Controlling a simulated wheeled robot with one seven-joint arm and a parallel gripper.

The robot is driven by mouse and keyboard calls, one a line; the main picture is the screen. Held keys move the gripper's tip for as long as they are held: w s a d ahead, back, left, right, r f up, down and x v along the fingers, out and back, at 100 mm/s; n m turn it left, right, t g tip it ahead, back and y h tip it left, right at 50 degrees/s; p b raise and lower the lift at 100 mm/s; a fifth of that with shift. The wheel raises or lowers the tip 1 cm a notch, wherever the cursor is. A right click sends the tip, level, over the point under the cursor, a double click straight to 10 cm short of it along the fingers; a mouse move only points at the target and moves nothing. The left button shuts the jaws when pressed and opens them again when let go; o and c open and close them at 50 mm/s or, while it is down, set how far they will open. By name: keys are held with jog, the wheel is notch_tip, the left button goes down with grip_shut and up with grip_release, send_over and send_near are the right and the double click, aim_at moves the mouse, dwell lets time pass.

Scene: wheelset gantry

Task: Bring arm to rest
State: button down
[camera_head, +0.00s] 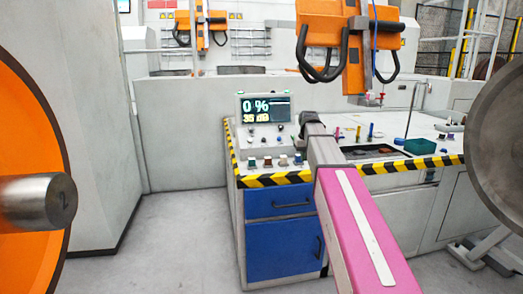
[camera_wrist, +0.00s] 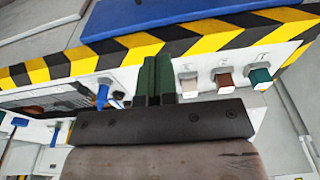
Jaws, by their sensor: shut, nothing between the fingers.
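My gripper (camera_wrist: 156,62) shows in the wrist view as two dark green fingers side by side, shut with nothing between them. In the head view my pink arm reaches from the bottom right up over the workbench (camera_head: 287,182), and the dark gripper end (camera_head: 308,118) is at the right of the display (camera_head: 264,108). In the wrist view the fingers point toward the yellow-black striped bench edge (camera_wrist: 140,46). Whether they touch the bench top cannot be told.
A green bin (camera_head: 419,146) is at right. An orange hoist (camera_head: 343,25) hangs above. Large wheels (camera_head: 20,130), (camera_head: 500,125) flank the view. Floor at left is clear.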

jog(key=s+f+m+g, duration=0.1)
jog(key=s+f+m, duration=0.1)
jog(key=s+f, duration=2.5)
notch_tip(320, 180, down, 5)
jog(key=shift+s+r+g, duration=0.15)
jog(key=shift+s+g, duration=0.05)
jog(key=shift+g, duration=0.1)
jog(key=shift+w, duration=0.1)
